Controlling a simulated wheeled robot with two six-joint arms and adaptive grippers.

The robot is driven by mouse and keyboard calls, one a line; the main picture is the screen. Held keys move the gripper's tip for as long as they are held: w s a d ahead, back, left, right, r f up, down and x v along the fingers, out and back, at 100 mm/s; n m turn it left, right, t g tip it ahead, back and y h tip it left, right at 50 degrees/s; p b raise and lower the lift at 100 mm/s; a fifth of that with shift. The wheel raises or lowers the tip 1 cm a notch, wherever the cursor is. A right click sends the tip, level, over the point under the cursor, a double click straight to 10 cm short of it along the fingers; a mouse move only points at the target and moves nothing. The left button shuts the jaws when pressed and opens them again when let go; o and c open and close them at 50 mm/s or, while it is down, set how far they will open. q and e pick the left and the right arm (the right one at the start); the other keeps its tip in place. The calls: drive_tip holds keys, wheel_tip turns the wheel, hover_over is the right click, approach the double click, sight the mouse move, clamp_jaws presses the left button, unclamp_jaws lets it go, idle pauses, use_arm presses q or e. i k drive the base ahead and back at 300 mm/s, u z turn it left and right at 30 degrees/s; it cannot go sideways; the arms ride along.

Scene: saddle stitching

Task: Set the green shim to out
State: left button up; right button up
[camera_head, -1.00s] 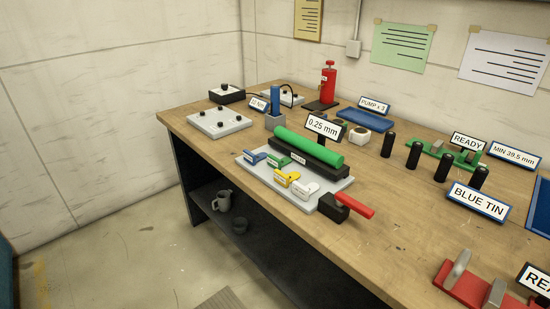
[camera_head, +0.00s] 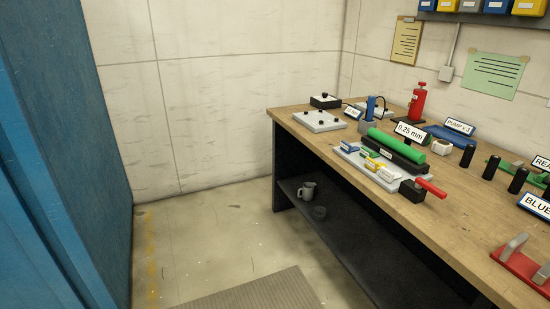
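The green shim (camera_head: 359,153) is a small green lever-like piece on the light grey plate (camera_head: 343,154) on the workbench. It sits in a row between a blue piece (camera_head: 348,146) and a yellow piece (camera_head: 372,164), with a white piece (camera_head: 388,174) at the near end. Its exact setting is too small to tell. A long green roller (camera_head: 397,143) lies on a black block behind the row, beside a "0.25 mm" sign (camera_head: 409,132). Neither of my grippers is in view.
The wooden bench (camera_head: 450,225) runs along the right. A red-handled clamp (camera_head: 430,188) is at the plate's near end. A blue wall or cabinet (camera_head: 70,140) stands at the left. The floor (camera_head: 205,235) between is open, with a grey mat (camera_head: 255,292).

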sight(364, 152)
drive_tip(key=u, duration=0.4)
drive_tip(key=i, duration=1.2)
drive_tip(key=z, duration=1.55)
drive_tip(key=i, duration=0.9)
drive_tip(key=z, duration=1.1)
